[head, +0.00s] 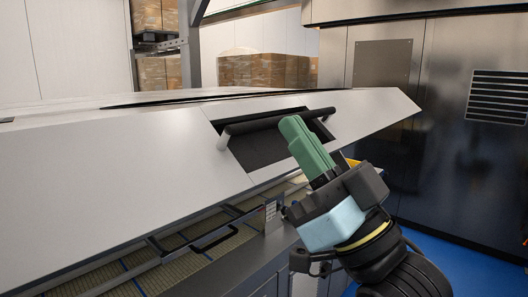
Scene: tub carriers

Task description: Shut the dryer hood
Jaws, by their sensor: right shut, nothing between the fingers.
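The dryer hood (120,170) is a large pale panel, tilted, with its front edge raised above the dryer body (262,280); a gap shows beneath it. A dark bar handle (275,121) crosses a black recess in its front face. My right gripper (294,128) has green fingers, shut with nothing between them. In the head view its fingertips overlap the right half of the handle; I cannot tell whether they touch it. The fingers hide part of the recess and handle. My left gripper is not in view.
Under the hood lies a brownish mesh bed (125,270) with metal rails and a small dark handle (214,238). A steel cabinet wall with a vent (498,96) stands at the right. Blue floor (450,262) is clear at the lower right. Stacked cartons (268,70) stand behind.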

